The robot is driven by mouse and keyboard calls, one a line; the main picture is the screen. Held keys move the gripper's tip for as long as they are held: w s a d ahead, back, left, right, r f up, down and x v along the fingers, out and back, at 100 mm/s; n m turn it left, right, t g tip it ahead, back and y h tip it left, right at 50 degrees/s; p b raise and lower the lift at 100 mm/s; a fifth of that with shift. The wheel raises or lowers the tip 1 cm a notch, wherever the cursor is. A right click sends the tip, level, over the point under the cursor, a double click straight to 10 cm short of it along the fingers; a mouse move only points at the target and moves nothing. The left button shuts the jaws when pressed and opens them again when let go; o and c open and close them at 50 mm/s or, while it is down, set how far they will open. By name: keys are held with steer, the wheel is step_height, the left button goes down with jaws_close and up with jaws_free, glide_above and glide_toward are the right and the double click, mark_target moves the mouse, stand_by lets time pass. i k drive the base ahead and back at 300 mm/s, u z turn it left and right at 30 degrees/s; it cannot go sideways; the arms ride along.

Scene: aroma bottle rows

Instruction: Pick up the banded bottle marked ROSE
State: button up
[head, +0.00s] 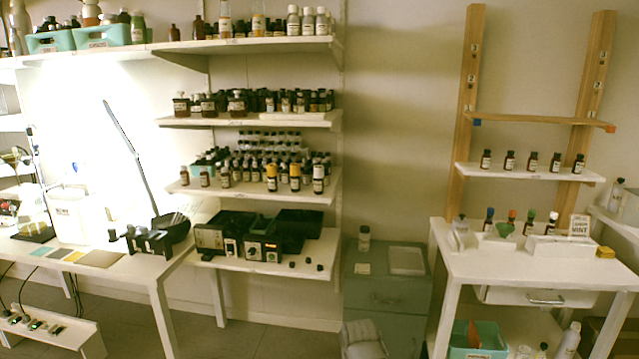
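No bottle's label is readable as ROSE from here. Several small dark bottles with pale labels, one of them this bottle (509,161), stand in a spaced row on the white shelf (520,174) at the right. I cannot tell which bottle is banded with the ROSE mark. My gripper is not in view.
Wall shelves (250,187) at the left carry many bottles. A grey-green cabinet (387,290) stands between.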

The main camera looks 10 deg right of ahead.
mark_target(318, 170)
steer(key=z, duration=0.05)
steer(key=i, duration=0.95)
steer(key=u, duration=0.05)
